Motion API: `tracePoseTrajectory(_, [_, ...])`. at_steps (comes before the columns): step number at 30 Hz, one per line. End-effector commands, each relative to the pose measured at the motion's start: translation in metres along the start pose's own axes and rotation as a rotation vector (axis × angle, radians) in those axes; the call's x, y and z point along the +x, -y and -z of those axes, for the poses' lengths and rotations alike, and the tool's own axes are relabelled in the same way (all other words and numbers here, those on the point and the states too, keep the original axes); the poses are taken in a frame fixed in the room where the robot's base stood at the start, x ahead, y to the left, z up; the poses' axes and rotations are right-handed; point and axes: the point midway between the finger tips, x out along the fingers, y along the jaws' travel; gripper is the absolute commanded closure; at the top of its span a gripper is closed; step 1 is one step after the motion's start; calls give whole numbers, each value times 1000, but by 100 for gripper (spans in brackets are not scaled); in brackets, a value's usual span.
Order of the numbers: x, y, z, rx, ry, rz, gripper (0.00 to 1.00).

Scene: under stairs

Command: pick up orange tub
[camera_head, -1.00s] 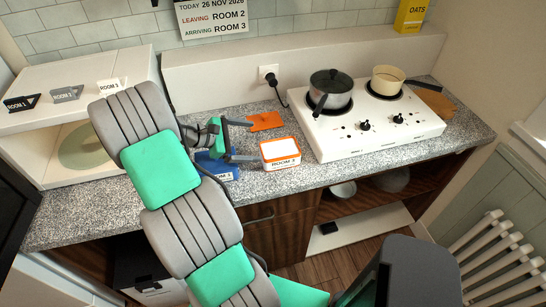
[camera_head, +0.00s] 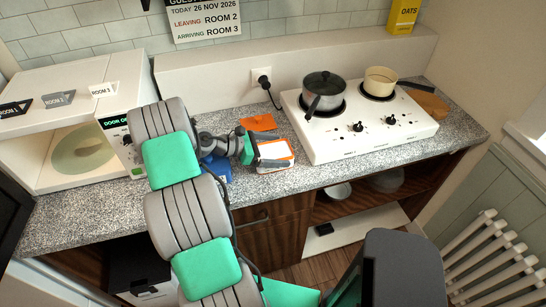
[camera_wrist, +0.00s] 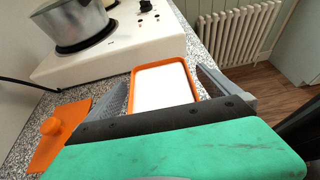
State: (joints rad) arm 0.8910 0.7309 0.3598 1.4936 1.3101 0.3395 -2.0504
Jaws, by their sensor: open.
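The orange tub (camera_head: 290,147) has an orange rim and white contents or top, and sits on the speckled counter left of the hob. In the wrist view the tub (camera_wrist: 134,80) lies ahead between the two grey fingers. My gripper (camera_head: 272,150) is open and reaches over the tub from the left, partly hiding it in the head view. In the wrist view my gripper (camera_wrist: 162,78) has one finger on each side of the tub, with no clear contact. An orange lid (camera_head: 259,122) lies flat behind it; its round knob (camera_wrist: 58,126) shows in the wrist view.
A blue tub (camera_head: 222,174) stands left of the orange one, partly hidden by my arm. The white hob (camera_head: 340,148) holds a dark-lidded pot (camera_head: 325,92) and a cream pan (camera_head: 381,79). An open microwave (camera_head: 40,180) is at left. A black cable (camera_head: 272,97) hangs behind.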

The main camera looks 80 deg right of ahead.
Motion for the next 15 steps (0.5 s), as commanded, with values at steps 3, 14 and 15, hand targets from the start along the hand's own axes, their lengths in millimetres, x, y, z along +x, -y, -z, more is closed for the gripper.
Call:
tracePoseTrajectory(3, [0,0,1,0,0,-1,0])
tracePoseTrajectory(14, [-1,0,1,0,0,0,29])
tracePoseTrajectory(15, [-1,0,1,0,0,0,33])
